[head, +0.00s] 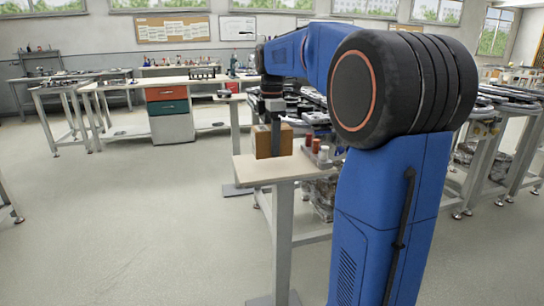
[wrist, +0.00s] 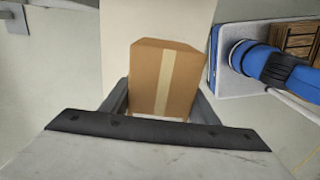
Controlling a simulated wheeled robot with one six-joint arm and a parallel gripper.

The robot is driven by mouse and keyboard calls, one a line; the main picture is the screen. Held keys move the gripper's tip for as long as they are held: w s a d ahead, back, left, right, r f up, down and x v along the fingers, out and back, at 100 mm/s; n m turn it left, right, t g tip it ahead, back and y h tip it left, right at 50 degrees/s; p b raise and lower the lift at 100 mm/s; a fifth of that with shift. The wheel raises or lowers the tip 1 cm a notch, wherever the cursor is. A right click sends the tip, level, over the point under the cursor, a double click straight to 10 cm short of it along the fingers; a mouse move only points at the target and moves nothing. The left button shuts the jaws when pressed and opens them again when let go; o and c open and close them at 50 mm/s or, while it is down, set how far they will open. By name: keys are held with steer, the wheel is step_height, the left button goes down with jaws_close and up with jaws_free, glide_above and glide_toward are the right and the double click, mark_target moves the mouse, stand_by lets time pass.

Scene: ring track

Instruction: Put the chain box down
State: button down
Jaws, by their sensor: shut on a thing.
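The chain box is a brown cardboard box (head: 263,143) with a pale tape strip. In the head view it is at the far edge of a small pale-topped stand (head: 262,172). My gripper (head: 274,128) comes down on it from above, with a dark finger in front of the box. In the wrist view the box (wrist: 165,80) sits between my two dark fingers (wrist: 162,105), with the pale stand top (wrist: 118,45) behind it. My gripper is shut on the box. I cannot tell whether its underside touches the stand.
Small reddish cylinders (head: 316,146) stand just right of the stand. A long workbench with parts (head: 490,98) runs along the right. A bench with a drawer cabinet (head: 170,112) stands at the back left. The floor (head: 120,220) at the left is clear.

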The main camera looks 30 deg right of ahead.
steer(key=shift+f, duration=2.15)
steer(key=c, duration=0.7)
jaws_free()
steer(key=shift+f, duration=0.15)
